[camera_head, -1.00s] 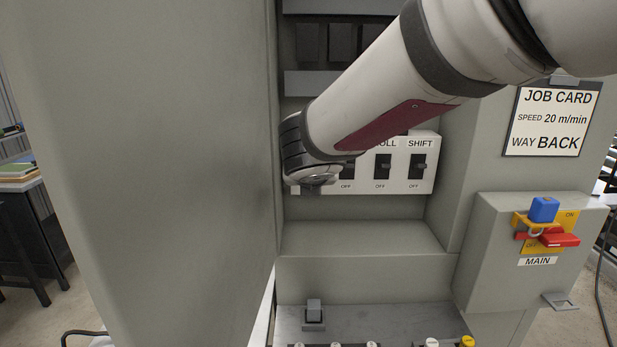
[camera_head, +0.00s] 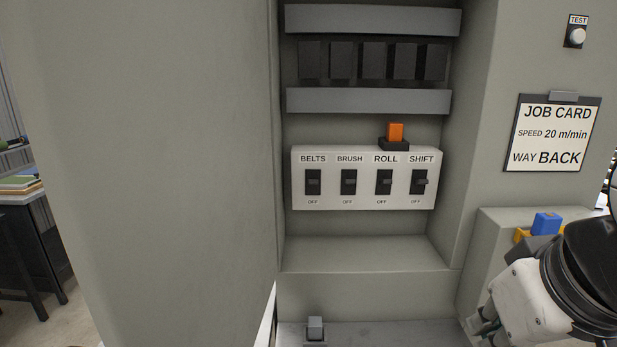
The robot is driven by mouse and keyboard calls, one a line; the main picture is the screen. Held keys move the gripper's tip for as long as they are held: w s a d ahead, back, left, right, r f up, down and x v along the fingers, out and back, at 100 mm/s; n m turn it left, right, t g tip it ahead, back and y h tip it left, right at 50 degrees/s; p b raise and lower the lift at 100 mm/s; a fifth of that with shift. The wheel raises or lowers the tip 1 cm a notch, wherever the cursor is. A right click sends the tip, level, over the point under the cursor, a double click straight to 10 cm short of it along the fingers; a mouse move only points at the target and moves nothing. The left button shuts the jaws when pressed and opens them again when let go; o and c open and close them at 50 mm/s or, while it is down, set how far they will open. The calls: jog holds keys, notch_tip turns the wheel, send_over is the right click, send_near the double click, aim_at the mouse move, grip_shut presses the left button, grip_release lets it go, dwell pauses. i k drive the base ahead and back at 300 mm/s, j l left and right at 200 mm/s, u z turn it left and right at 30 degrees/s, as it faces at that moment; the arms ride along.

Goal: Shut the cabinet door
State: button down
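The cabinet door (camera_head: 160,170) is a large plain grey panel that fills the left of the view. It stands open, swung out toward me from the left edge of the cabinet opening. The grey cabinet (camera_head: 365,302) is uncovered, and its recess shows a white switch panel (camera_head: 330,198) marked BELTS, BRUSH, ROLL and SHIFT. My gripper end (camera_head: 500,318) is at the lower right, in front of the cabinet's right side and well apart from the door.
An orange block (camera_head: 395,132) sits above the ROLL switch. A job card (camera_head: 556,133) and a TEST button (camera_head: 577,36) are on the right wall. A box with a blue piece (camera_head: 546,223) is partly behind my arm. A grey ledge (camera_head: 390,336) juts out below.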

aim_at(147, 122)
jog(key=k+j, duration=0.2)
jog(key=j, duration=0.2)
jog(key=k+j, duration=0.15)
jog(key=j, duration=0.2)
jog(key=k+j, duration=0.2)
jog(key=j, duration=0.2)
jog(key=k+j, duration=0.15)
jog(key=j, duration=0.25)
